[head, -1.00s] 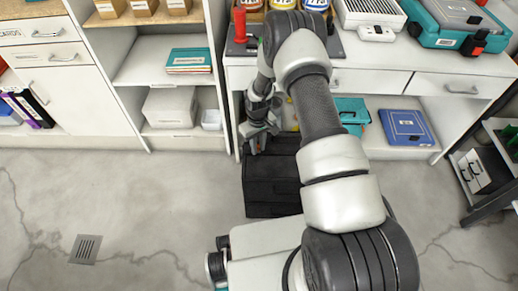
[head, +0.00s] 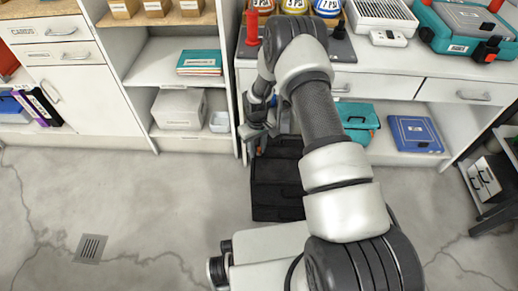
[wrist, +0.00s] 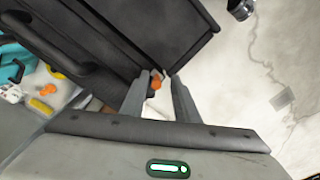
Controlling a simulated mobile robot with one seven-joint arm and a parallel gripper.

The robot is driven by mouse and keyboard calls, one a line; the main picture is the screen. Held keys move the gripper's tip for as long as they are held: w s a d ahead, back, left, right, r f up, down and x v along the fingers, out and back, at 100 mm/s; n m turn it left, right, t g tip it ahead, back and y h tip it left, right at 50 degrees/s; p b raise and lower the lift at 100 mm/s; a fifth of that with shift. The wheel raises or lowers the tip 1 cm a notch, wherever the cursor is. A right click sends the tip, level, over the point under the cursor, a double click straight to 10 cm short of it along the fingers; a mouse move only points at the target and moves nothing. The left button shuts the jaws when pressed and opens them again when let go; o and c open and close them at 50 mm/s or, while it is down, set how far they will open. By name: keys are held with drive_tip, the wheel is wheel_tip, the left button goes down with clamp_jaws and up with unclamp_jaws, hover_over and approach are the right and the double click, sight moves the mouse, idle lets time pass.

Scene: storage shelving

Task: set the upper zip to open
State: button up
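The black soft case (head: 277,190) stands on the floor in front of the workbench. It also fills the upper left of the wrist view (wrist: 165,30), with a dark handle across it. A small orange tab (wrist: 156,83), which looks like a zip pull, shows at the case's edge. My gripper (wrist: 163,76) is at that edge, its two grey fingers apart with the orange tab in the gap near the left finger. I cannot tell whether they touch it. In the head view my gripper (head: 254,138) is at the far left end of the case, partly hidden by my arm.
The workbench (head: 375,82) stands behind the case, with a teal bag (head: 357,118) and a blue box (head: 414,133) on its lower shelf. A shelf unit with a grey bin (head: 180,109) is to the left. The floor in front is clear.

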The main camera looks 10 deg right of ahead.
sight(257, 154)
idle(0.3)
drive_tip(key=shift+r, duration=0.2)
wheel_tip(257, 154, up, 17)
drive_tip(key=p, duration=0.4)
